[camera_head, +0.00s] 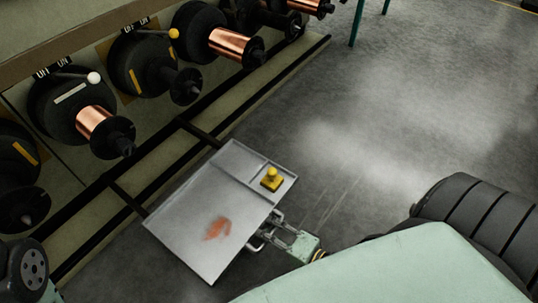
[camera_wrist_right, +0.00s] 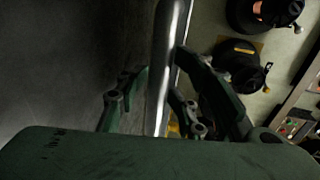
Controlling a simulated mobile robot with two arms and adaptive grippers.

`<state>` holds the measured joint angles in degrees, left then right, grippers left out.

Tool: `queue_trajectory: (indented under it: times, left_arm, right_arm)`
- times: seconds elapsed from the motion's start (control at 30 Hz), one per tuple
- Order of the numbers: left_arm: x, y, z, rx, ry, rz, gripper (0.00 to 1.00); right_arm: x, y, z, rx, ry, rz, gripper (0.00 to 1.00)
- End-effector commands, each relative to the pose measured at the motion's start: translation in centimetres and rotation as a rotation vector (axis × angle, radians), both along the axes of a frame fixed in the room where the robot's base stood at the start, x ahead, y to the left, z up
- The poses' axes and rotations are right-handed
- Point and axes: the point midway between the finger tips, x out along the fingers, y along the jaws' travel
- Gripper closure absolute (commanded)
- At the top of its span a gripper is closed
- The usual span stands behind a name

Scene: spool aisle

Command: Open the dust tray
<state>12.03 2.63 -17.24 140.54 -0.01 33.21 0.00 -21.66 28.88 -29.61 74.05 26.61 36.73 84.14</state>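The dust tray (camera_head: 185,200) is a flat grey metal tray that sticks out over the floor from under the spool rack. A reddish dust patch (camera_head: 217,228) lies on it. A yellow knobbed object (camera_head: 271,179) sits in its small right-hand compartment. My right gripper (camera_head: 268,230) is at the tray's front edge, by the handle (camera_head: 254,244). In the right wrist view, a bright metal bar (camera_wrist_right: 168,65) runs between the fingers of the right gripper (camera_wrist_right: 160,82). The fingers look apart, with a gap beside the bar. My left gripper is not in view.
The rack along the left carries several black spools, some with copper wire (camera_head: 95,121), and levers with a white knob (camera_head: 94,78) and a yellow knob (camera_head: 174,33). Green legs (camera_head: 356,22) stand at the top. The floor (camera_head: 400,110) to the right is clear.

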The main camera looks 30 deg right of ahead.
Motion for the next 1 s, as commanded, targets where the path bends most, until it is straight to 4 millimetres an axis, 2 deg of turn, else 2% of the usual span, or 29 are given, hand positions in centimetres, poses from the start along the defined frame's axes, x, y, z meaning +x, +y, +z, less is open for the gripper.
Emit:
queue_trajectory:
  times: [0.37, 0.47, 0.67, 0.93, 0.97, 1.0]
  left_arm:
    - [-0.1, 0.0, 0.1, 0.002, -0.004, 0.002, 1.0]
    - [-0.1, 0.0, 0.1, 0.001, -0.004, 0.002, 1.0]
    - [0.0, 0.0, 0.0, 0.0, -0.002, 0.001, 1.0]
    - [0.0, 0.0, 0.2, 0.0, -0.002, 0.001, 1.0]
    - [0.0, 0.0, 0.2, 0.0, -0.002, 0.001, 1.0]
    - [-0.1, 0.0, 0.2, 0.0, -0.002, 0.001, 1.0]
  right_arm:
    - [0.1, 0.0, 0.3, 0.001, 0.0, -0.001, 0.66]
    - [0.1, 0.0, 1.3, 0.002, -0.001, -0.001, 0.66]
    - [0.0, 0.0, 4.7, 0.005, -0.008, -0.002, 0.66]
    - [0.3, -0.2, 9.2, 0.001, -0.015, -0.004, 0.31]
    - [0.4, -0.2, 9.6, 0.002, -0.016, -0.004, 0.27]
    - [0.4, -0.2, 10.0, 0.002, -0.016, -0.005, 0.34]
